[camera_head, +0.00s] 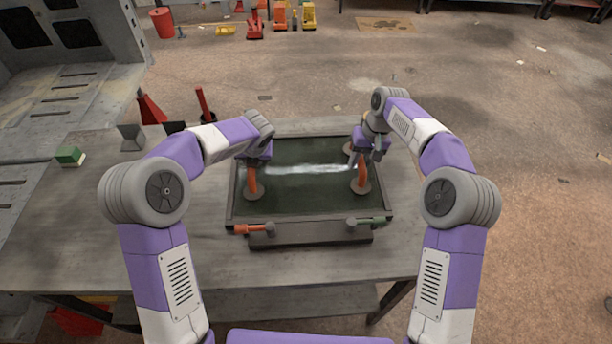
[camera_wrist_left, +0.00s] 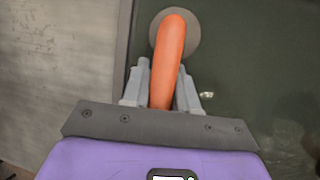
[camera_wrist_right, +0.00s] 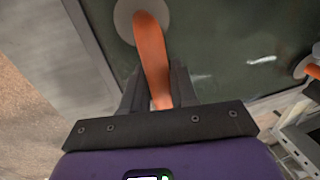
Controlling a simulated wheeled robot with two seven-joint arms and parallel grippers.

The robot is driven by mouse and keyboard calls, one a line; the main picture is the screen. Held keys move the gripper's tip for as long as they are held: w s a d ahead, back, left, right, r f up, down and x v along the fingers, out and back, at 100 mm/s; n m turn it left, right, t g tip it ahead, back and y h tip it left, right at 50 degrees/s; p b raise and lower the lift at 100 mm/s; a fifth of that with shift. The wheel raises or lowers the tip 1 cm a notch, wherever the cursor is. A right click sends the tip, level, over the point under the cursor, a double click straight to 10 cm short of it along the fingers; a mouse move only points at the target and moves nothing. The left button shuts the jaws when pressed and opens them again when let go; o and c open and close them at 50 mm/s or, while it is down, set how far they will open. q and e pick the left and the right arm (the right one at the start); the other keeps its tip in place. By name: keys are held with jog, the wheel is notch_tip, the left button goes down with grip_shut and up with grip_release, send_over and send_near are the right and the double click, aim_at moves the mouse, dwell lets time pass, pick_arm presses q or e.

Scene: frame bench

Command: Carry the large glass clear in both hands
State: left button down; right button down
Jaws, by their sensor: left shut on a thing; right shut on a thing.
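The large glass (camera_head: 305,200) is a dark green pane with a pale glare streak, lying flat inside a grey frame (camera_head: 310,220) on the bench. Two orange handles on round grey pads stand on it, a left handle (camera_head: 251,184) and a right handle (camera_head: 361,180). My left gripper (camera_head: 256,158) is shut on the left handle, which also shows in the left wrist view (camera_wrist_left: 170,45). My right gripper (camera_head: 368,155) is shut on the right handle, seen in the right wrist view (camera_wrist_right: 150,50). I cannot tell whether the glass touches the frame.
The grey bench (camera_head: 80,225) holds a green block (camera_head: 69,156) at left. Red items stand behind it. A large grey metal structure is at the far left. The floor at right is mostly open.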

pick_arm(q)
jog(key=shift+f+b, duration=0.3)
pick_arm(e)
jog(key=shift+f, duration=0.3)
pick_arm(q)
jog(key=c, duration=0.9)
grip_release()
jog(key=shift+s, duration=0.1)
pick_arm(e)
jog(key=c, duration=0.9)
grip_release()
jog(key=shift+s, duration=0.1)
jog(key=shift+r, duration=0.2)
pick_arm(q)
jog(key=v, duration=1.2)
pick_arm(e)
jog(key=r, duration=0.3)
jog(key=d+r, duration=0.1)
jog(key=r, duration=0.3)
jog(key=d+r, duration=0.1)
jog(key=r, duration=0.3)
jog(key=shift+d+r, duration=0.15)
